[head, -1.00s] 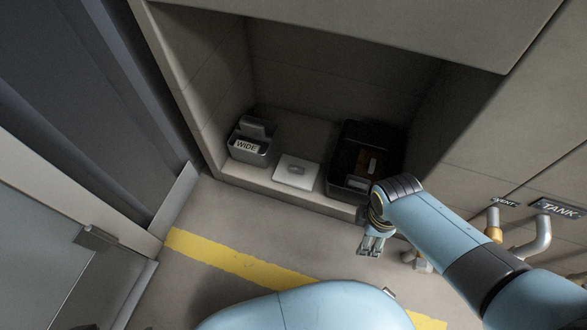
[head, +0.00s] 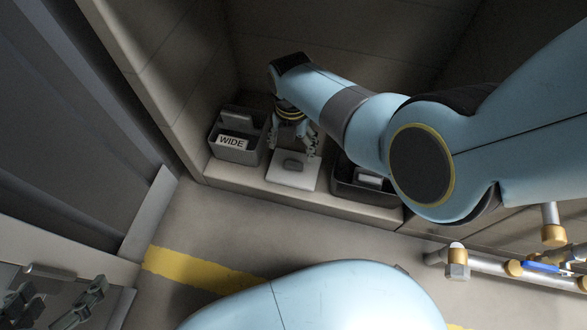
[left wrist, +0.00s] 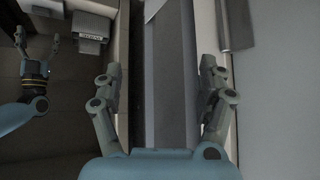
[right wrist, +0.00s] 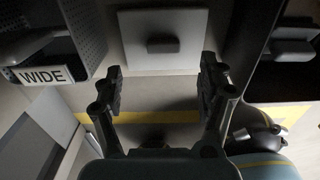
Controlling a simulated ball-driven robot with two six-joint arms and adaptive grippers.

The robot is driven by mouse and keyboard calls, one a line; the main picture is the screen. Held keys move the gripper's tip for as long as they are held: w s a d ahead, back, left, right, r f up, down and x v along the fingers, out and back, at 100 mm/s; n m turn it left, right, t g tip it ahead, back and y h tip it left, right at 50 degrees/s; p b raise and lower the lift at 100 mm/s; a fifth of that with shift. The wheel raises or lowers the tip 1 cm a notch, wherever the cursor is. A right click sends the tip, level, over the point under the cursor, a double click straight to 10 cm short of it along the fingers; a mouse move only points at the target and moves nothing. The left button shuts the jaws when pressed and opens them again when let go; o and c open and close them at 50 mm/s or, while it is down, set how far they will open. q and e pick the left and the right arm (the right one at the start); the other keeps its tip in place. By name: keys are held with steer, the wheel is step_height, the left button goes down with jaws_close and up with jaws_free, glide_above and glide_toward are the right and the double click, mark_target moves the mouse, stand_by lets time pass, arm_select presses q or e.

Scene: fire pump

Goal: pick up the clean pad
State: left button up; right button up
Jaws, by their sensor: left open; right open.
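A small dark grey block (head: 292,164), which looks like the pad, lies on a pale square plate (head: 282,179) on the alcove floor. The block also shows in the right wrist view (right wrist: 162,45), just beyond my fingers, on the plate (right wrist: 135,32). My right gripper (head: 291,145) is open and empty, above the back of the plate, apart from the block. Its fingers show spread in the right wrist view (right wrist: 162,82). My left gripper (head: 55,303) is open and empty at the lower left, far from the alcove; it also shows in the left wrist view (left wrist: 160,75).
A grey bin labelled WIDE (head: 233,152) stands left of the plate with a grey piece inside. A dark bin (head: 372,194) with a pale block stands to the right, partly hidden by my right arm. Pipes (head: 490,262) run at the lower right. Alcove walls enclose the plate.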

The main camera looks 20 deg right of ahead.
mark_target(294, 164)
steer(key=shift+s+f+b, duration=0.1)
steer(key=shift+f+b, duration=0.35)
steer(key=shift+f, duration=0.8)
steer(key=shift+f+b, duration=0.45)
steer(key=shift+b, duration=0.15)
steer(key=shift+s+d+f+b, duration=0.1)
steer(key=shift+f+b, duration=0.45)
steer(key=shift+f, duration=0.1)
steer(key=shift+s+d+f+b, duration=0.1)
steer(key=shift+f+b, duration=0.45)
steer(key=shift+f, duration=0.05)
steer(key=shift+f+b, duration=0.75)
steer(key=shift+f, duration=0.1)
arm_select(q)
steer(key=w+d+r+m+t+h, duration=0.1)
steer(key=w+r+t, duration=0.4)
steer(key=r, duration=0.5)
steer(key=w+d+r+m+t+h, duration=0.1)
steer(key=w+r+t, duration=0.3)
steer(key=r+t, duration=0.5)
steer(key=shift+w+d+r+m+h, duration=0.4)
steer(key=shift+d+r+h, duration=0.1)
steer(key=shift+r+h, duration=0.25)
arm_select(e)
steer(key=c, duration=1.1)
